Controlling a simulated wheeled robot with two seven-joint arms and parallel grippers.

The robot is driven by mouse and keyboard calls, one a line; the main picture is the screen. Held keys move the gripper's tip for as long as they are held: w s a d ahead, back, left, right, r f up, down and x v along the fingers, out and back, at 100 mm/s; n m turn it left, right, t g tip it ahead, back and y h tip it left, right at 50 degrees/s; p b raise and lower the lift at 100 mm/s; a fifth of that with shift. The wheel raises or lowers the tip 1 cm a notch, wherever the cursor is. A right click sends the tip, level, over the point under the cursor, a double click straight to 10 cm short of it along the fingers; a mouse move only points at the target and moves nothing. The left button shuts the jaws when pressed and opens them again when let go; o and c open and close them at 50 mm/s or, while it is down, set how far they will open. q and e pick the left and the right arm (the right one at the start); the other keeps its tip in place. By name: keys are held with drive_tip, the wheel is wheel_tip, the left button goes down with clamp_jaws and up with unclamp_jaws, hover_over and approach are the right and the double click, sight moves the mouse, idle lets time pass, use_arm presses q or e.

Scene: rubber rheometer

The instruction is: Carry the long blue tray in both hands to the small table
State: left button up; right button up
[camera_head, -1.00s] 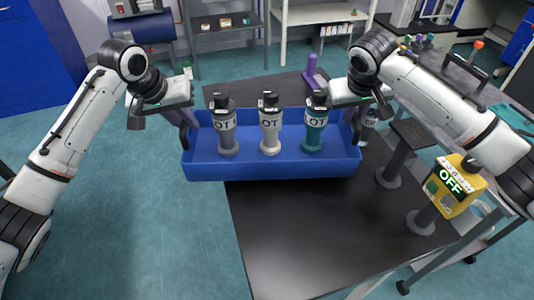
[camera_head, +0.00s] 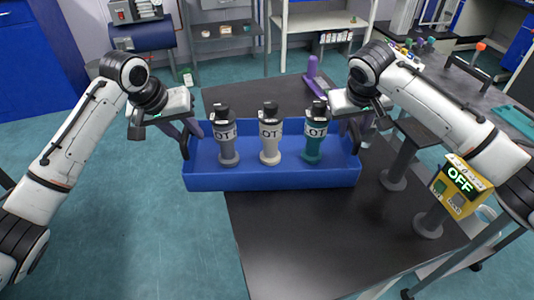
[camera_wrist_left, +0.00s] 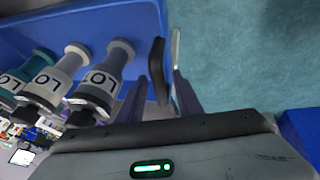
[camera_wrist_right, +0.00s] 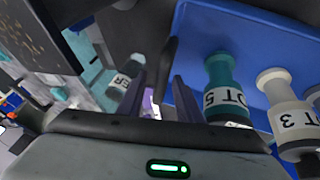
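The long blue tray (camera_head: 272,180) is in the middle of the head view, roughly level. Its left end juts past the left edge of the black table. Three labelled bottles stand upright in it: grey (camera_head: 226,140), white (camera_head: 270,135) and teal (camera_head: 315,133). My left gripper (camera_head: 187,138) is at the tray's left end; in the left wrist view its fingers straddle the dark end handle (camera_wrist_left: 158,70). My right gripper (camera_head: 356,130) is at the right end; in the right wrist view its fingers straddle the other dark handle (camera_wrist_right: 169,62). The contact at the fingertips is partly hidden.
The black table (camera_head: 290,235) lies beneath and in front of the tray, its near part clear. Another labelled bottle (camera_wrist_right: 125,85) is just beyond the right end. Open floor (camera_head: 130,225) lies left.

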use_arm(q)
drive_tip(key=v, duration=1.2)
use_arm(e)
drive_tip(key=v, duration=1.2)
